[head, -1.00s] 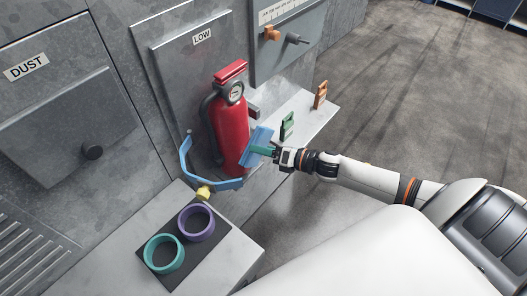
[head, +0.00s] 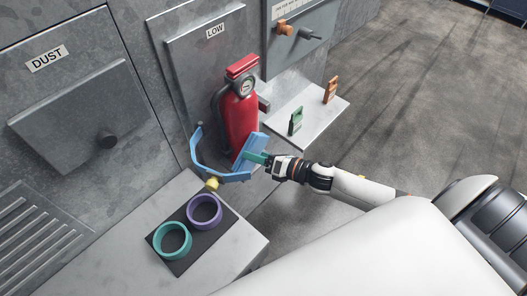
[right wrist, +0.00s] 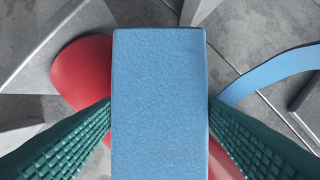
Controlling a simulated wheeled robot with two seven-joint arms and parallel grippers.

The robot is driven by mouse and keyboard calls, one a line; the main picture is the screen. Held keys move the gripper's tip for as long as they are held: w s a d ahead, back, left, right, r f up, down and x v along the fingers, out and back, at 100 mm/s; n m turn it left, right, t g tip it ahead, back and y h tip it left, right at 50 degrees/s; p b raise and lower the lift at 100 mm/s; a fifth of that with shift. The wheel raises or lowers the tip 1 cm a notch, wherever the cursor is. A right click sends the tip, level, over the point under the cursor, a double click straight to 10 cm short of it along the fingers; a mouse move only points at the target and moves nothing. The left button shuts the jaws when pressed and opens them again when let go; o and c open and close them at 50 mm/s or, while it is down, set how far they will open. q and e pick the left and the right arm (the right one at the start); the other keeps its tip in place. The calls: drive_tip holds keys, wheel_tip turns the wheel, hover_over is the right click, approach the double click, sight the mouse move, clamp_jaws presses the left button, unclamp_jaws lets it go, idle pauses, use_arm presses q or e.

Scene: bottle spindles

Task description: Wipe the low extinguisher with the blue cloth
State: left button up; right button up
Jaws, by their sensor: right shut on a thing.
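The red extinguisher (head: 238,116) stands upright against the wall under the LOW label (head: 215,31). A blue bracket (head: 236,177) curves around its foot. My right gripper (head: 260,158) is shut on the blue cloth (head: 247,148), a thick pad in front of the extinguisher's lower body. The cloth overlaps the extinguisher in the picture; whether it touches is hard to tell. In the right wrist view the cloth (right wrist: 160,95) fills the middle between the green fingers, with the red extinguisher (right wrist: 78,72) behind it and the bracket (right wrist: 272,72) at right. My left gripper is not in view.
A low counter in front holds a dark mat (head: 183,250) with a teal ring (head: 172,257) and a purple ring (head: 219,211). A white shelf (head: 318,123) at right bears a green tag (head: 295,122) and an orange tag (head: 331,90). The DUST hatch (head: 70,120) is at left.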

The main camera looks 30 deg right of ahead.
drive_tip(key=shift+r, duration=0.1)
drive_tip(key=shift+s+d, duration=0.3)
drive_tip(key=shift+s, duration=0.6)
drive_tip(key=shift+s+d, duration=0.3)
drive_tip(key=shift+s, duration=0.65)
drive_tip(key=shift+s+d, duration=0.3)
drive_tip(key=shift+s, duration=0.6)
drive_tip(key=shift+s+d+p, duration=0.2)
drive_tip(key=shift+s+d, duration=0.05)
drive_tip(key=shift+s, duration=0.45)
drive_tip(key=shift+s+d+p, duration=0.15)
drive_tip(key=shift+s+d, duration=0.1)
drive_tip(key=shift+s, duration=0.45)
